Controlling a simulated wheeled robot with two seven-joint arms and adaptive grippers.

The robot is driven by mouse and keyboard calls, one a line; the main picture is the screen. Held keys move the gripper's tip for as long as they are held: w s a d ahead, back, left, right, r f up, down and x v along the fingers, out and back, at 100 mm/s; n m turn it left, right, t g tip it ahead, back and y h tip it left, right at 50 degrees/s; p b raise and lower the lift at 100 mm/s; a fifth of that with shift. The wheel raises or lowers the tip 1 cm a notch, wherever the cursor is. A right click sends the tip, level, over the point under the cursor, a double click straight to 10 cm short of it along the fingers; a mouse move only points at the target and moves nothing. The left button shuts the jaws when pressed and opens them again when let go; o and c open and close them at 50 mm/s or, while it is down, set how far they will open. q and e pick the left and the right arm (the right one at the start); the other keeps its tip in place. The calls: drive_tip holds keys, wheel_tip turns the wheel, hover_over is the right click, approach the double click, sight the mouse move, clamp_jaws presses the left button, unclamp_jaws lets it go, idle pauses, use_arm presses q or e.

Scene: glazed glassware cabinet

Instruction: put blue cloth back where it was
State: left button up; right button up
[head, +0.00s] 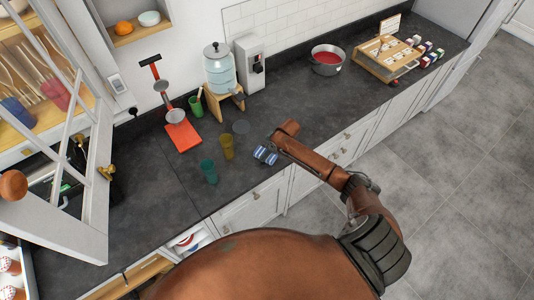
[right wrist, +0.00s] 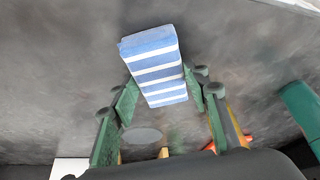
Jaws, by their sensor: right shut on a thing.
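The blue cloth (head: 265,155) is a folded pad with blue and white stripes. It is over the dark counter near the front edge, right of the yellow cup. In the right wrist view the cloth (right wrist: 154,62) sits between the green fingers of my right gripper (right wrist: 160,88), which is shut on it. The cloth sticks out beyond the fingertips. I cannot tell whether it touches the counter. In the head view my right arm covers most of that gripper. My left gripper is not in view.
A teal cup (head: 209,171) and a yellow cup (head: 227,147) stand left of the cloth. A grey disc (head: 241,127) lies behind them. A water dispenser (head: 219,70) on a wooden stand (head: 226,103) is farther back. An open glazed door (head: 92,150) is at left.

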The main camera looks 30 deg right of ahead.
drive_tip(key=o, duration=1)
drive_tip(key=shift+f, duration=0.1)
drive_tip(key=b+v, duration=0.1)
drive_tip(key=v, duration=1.1)
drive_tip(key=shift+w, duration=0.1)
